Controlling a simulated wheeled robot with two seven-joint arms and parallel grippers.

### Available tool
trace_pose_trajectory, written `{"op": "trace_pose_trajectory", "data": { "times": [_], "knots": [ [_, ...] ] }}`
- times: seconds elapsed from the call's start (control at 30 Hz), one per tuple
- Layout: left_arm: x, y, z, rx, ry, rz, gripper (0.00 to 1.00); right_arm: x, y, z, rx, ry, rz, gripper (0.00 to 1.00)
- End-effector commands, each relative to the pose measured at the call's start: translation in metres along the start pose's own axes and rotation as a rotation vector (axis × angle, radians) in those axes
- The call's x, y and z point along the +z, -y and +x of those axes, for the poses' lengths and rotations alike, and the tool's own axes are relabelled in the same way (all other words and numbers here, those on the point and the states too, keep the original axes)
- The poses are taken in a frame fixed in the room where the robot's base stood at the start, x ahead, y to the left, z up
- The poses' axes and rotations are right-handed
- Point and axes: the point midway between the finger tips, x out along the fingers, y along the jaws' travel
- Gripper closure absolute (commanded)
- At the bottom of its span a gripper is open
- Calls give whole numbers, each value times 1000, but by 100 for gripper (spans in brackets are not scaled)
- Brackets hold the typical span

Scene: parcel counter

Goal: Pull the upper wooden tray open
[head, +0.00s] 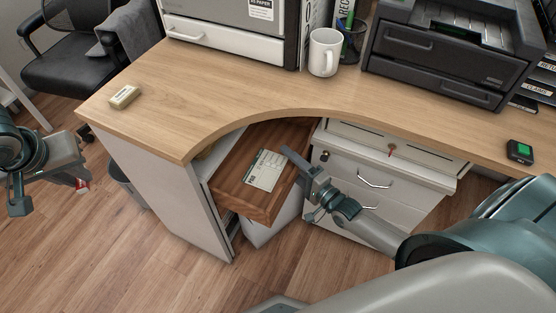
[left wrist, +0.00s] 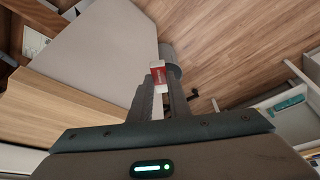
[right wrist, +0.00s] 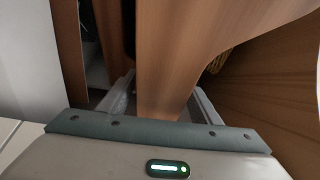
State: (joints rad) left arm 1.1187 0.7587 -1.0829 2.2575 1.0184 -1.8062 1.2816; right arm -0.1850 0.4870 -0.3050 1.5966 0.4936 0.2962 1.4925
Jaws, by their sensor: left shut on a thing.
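The upper wooden tray (head: 233,197) sticks out from under the curved desk in the head view, with a printed card (head: 265,170) lying in it. My right gripper (head: 297,163) is at the tray's right side. In the right wrist view its fingers (right wrist: 163,105) stand wide apart, with a brown wooden panel of the tray (right wrist: 168,60) between them; whether they touch it I cannot tell. My left gripper (head: 76,183) is out over the floor at the left, away from the tray. It is shut on a small red and white object (left wrist: 158,76).
The wooden desktop (head: 215,85) curves above the tray. A white drawer cabinet (head: 375,185) stands to its right, with a key in its top. A beige eraser-like block (head: 124,97), a mug (head: 324,52) and a printer (head: 445,50) are on the desk. Floor in front is clear.

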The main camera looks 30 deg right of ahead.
Motion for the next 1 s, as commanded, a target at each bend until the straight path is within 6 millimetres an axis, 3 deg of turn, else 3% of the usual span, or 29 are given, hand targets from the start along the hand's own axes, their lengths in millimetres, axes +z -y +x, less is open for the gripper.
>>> {"op": "trace_pose_trajectory", "data": {
  "times": [0.37,0.57,1.0],
  "knots": [
    [0,0,0,0,0,0,100,0,0,-1,1,-1,0,39],
    [-1,0,-2,0,0,0,100,-1,0,-15,3,0,0,39],
    [-3,0,-6,0,0,0,100,0,-1,-86,4,0,1,39]
  ]
}}
